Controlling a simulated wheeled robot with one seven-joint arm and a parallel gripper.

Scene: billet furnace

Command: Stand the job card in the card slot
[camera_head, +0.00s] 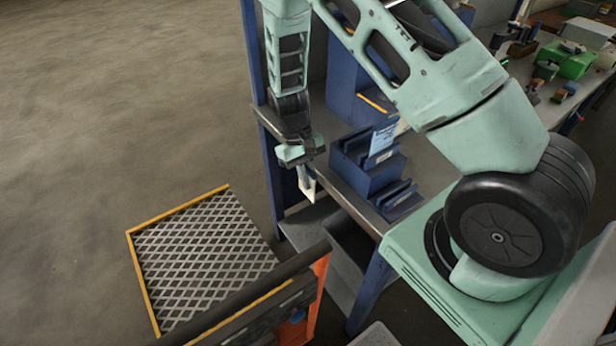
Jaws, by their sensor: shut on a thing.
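My gripper (304,172) hangs pointing down and is shut on a small pale card (309,190), taken to be the job card. The card hangs below the fingers, tilted, just left of the bench's front edge. A dark blue stepped holder with slots (372,178) stands on the bench to the right of my gripper, apart from it. A light blue card (383,139) stands upright in the holder's back part. Which slot is the card slot I cannot tell. The fingers partly hide the held card's upper end.
The grey bench top (424,157) has a tall blue box (350,85) behind the holder. Green and grey items (571,62) lie at the far right. A yellow-edged mesh platform (205,250) and an orange-sided rail (318,285) stand below left. Open floor lies at left.

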